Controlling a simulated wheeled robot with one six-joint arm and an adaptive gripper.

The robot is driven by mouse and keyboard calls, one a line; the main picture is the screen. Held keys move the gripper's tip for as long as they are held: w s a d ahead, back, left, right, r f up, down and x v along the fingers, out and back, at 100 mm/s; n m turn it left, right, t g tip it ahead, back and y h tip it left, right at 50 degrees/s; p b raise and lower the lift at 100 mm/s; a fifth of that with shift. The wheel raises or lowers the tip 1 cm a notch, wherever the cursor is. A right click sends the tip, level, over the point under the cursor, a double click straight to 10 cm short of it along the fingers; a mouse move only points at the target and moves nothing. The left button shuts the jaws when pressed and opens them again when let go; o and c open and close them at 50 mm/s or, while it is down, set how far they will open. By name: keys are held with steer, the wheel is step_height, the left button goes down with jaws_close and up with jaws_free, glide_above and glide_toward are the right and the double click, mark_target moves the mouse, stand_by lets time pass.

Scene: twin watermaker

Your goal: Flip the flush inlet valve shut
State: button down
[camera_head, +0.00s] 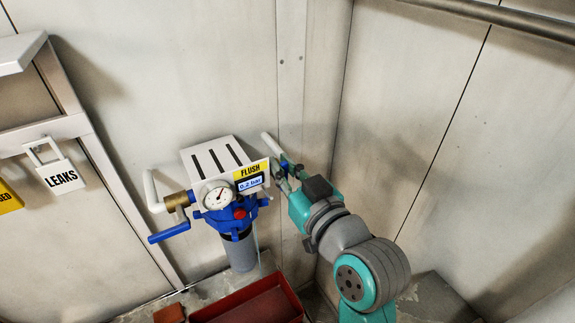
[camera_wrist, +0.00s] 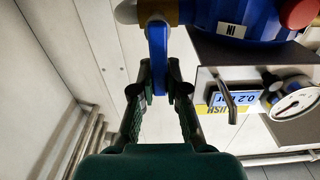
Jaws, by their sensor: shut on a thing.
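The flush unit has a blue filter housing (camera_head: 232,217) under a white slotted bracket (camera_head: 215,155) with a yellow FLUSH label (camera_head: 249,170). In the wrist view, a blue valve handle (camera_wrist: 157,45) runs from the pipe fitting beside the housing's "IN" label (camera_wrist: 232,30) down between my fingers. My gripper (camera_wrist: 160,82) is shut on this handle near its free end. In the head view, my gripper (camera_head: 281,173) is at the unit's right side, and its fingers partly hide the handle there.
A pressure gauge (camera_head: 218,196) and a red button (camera_head: 239,214) are on the unit's front. A second blue lever (camera_head: 169,233) sits on a brass valve (camera_head: 177,201) at the left. A LEAKS tag (camera_head: 61,177) hangs further left. A red bin (camera_head: 263,306) stands below. Walls close in behind and right.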

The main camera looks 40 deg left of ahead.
stand_by(0.3)
steer(key=c, duration=1.2)
jaws_free()
steer(key=shift+o, duration=0.2)
